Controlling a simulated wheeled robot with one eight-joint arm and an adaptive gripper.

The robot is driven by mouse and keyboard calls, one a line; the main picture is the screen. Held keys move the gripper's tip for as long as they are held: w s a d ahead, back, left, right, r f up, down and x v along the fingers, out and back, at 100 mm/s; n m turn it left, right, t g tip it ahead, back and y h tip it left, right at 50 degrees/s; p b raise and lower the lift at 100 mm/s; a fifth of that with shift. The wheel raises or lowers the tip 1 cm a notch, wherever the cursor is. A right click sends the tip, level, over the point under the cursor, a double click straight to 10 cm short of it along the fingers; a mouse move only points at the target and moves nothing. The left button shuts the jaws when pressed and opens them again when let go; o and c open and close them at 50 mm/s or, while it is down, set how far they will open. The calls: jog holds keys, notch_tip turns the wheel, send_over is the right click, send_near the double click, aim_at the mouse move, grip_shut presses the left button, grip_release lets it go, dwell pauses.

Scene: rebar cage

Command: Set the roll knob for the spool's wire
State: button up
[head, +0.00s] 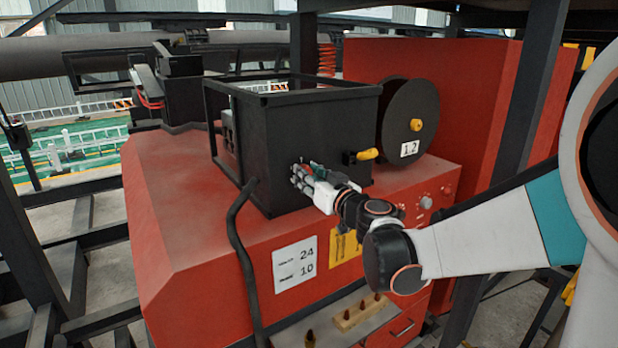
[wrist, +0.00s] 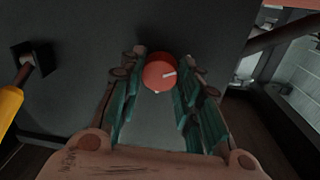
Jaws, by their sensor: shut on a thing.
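The roll knob (wrist: 160,73) is a red round knob on the dark face of the black box (head: 300,125). A white line on it points right and slightly up in the wrist view, and a small white mark shows near its lower edge. My gripper (head: 298,176) is at the box's front face, and its green-padded fingers sit on both sides of the knob in the wrist view (wrist: 162,66), shut on it. In the head view the gripper mostly hides the knob. The spool (head: 398,115) is a black disc with a yellow hub and a label reading 1.2.
A yellow-handled lever (head: 366,155) sticks out of the box right of my gripper and shows at the wrist view's left edge (wrist: 10,105). A white sign (head: 295,264) reads 24 and 10 on the red cabinet (head: 180,220). A black cable (head: 236,240) hangs in front.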

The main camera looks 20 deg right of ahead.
jog(key=shift+s+d+f+m+g+y+b, duration=0.2)
jog(key=shift+m+b, duration=1.45)
jog(key=shift+m, duration=4)
jog(key=shift+w+a+r+m+y+b, duration=0.3)
jog(key=shift+m+b, duration=1.4)
jog(key=shift+m, duration=4)
jog(key=shift+s+d+f+m+g+y+b, duration=0.2)
jog(key=shift+m+b, duration=1.45)
jog(key=shift+m, duration=4)
jog(key=shift+s+f, duration=0.1)
jog(key=o, duration=1.1)
